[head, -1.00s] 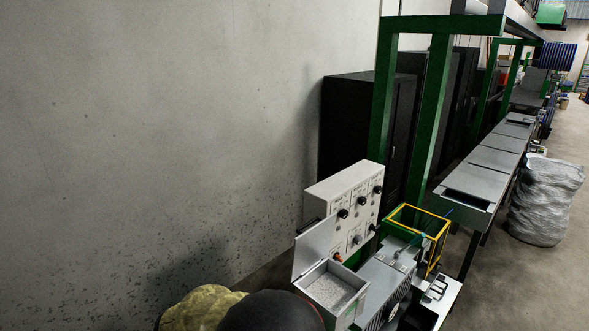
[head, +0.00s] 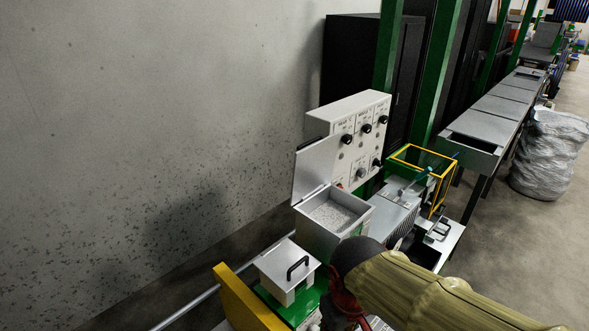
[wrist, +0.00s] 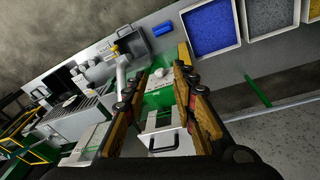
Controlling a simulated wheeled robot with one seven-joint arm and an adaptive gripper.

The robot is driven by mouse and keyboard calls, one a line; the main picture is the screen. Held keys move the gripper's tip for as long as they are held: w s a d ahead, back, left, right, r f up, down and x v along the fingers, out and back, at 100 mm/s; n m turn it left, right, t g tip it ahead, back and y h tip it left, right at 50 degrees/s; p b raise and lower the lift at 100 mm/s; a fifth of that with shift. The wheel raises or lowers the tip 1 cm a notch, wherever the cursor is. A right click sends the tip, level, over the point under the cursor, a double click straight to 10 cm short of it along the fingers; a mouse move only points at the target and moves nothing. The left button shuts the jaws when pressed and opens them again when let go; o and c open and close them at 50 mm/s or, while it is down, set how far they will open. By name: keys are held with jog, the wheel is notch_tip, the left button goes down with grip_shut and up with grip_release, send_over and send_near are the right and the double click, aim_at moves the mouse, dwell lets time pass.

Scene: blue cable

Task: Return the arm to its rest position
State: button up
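My arm, in an olive sleeve with a black joint, reaches in from the lower right of the head view over the machine. My gripper is hidden or cut off there. In the wrist view my gripper (wrist: 155,82) shows two orange-brown fingers with black rollers, set apart with a clear gap. No object is visible between the fingers. Beyond them lies a green surface, and a lidded box with a black handle (wrist: 163,143) shows below the gap. The same kind of box (head: 288,268) stands at the lower middle of the head view.
An open-lidded bin of pale granules (head: 331,215) and a white knob panel (head: 350,135) stand by the wall. A yellow-framed guard (head: 424,175) is to the right. The wrist view shows a tray of blue granules (wrist: 210,27) and a small blue object (wrist: 135,30).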

jog(key=s+d+f+m+t+b, duration=0.3)
jog(key=s+d+m+b, duration=0.1)
jog(key=d+b, duration=0.5)
jog(key=shift+s+d+f+m+t+b, duration=0.15)
jog(key=shift+s+d+m+t+b, duration=0.1)
jog(key=shift+s+m+t+b, duration=0.25)
jog(key=shift+a, duration=0.15)
dwell(0.9)
